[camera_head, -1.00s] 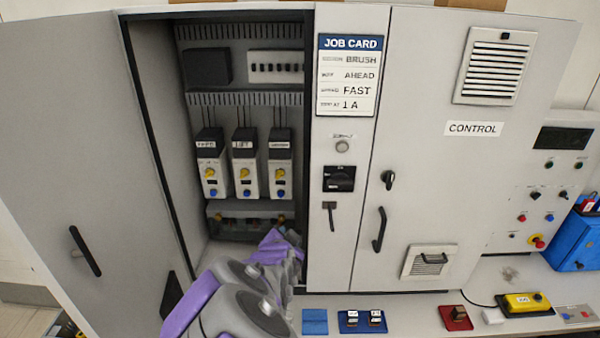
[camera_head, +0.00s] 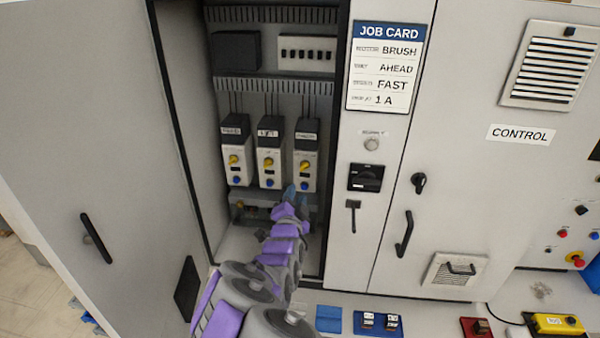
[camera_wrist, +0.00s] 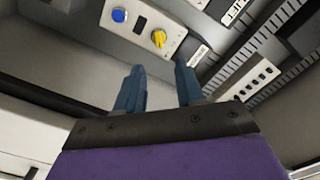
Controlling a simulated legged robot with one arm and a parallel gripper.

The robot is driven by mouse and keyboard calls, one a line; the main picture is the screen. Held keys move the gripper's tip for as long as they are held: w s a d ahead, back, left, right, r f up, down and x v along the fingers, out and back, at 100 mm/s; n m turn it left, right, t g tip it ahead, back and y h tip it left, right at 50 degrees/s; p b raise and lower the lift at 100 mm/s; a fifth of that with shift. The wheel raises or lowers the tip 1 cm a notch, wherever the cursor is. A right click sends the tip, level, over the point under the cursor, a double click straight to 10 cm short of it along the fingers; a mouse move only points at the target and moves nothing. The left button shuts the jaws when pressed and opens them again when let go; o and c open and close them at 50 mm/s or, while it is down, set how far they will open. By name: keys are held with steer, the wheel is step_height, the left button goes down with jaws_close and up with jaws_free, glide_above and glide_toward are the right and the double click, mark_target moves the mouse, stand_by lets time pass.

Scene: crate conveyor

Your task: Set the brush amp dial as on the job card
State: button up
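The job card (camera_head: 385,68) on the cabinet's middle panel reads BRUSH, AHEAD, FAST and 1 A. Three amp units stand in a row in the open cabinet: left (camera_head: 236,150), middle (camera_head: 270,155) and right (camera_head: 305,158). Each has a yellow dial above a blue knob. Their labels are too small to read surely. My gripper (camera_head: 290,194) is in front of the right unit's lower part and partly covers it. In the wrist view my gripper (camera_wrist: 158,82) has its two blue fingers apart and empty. One unit's yellow dial (camera_wrist: 159,38) and blue knob (camera_wrist: 119,15) lie beyond the fingertips, apart from them.
The open cabinet door (camera_head: 100,180) stands at left. A narrow panel with a black switch (camera_head: 366,177) bounds the opening at right. A terminal rail (camera_head: 245,208) runs below the units. A blue tray (camera_head: 378,323) and a red block (camera_head: 476,328) lie on the bench.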

mark_target(305, 168)
steer(key=w, duration=0.9)
steer(key=w+d, duration=0.2)
steer(key=w, duration=0.1)
steer(key=shift+w+d+r, duration=0.15)
steer(key=shift+w+d, duration=0.05)
steer(key=shift+w, duration=0.1)
steer(key=shift+w+a, duration=0.1)
steer(key=shift+a, duration=0.8)
steer(key=shift+c, duration=0.6)
steer(key=shift+d, duration=0.6)
jaws_close()
steer(key=shift+a, duration=0.1)
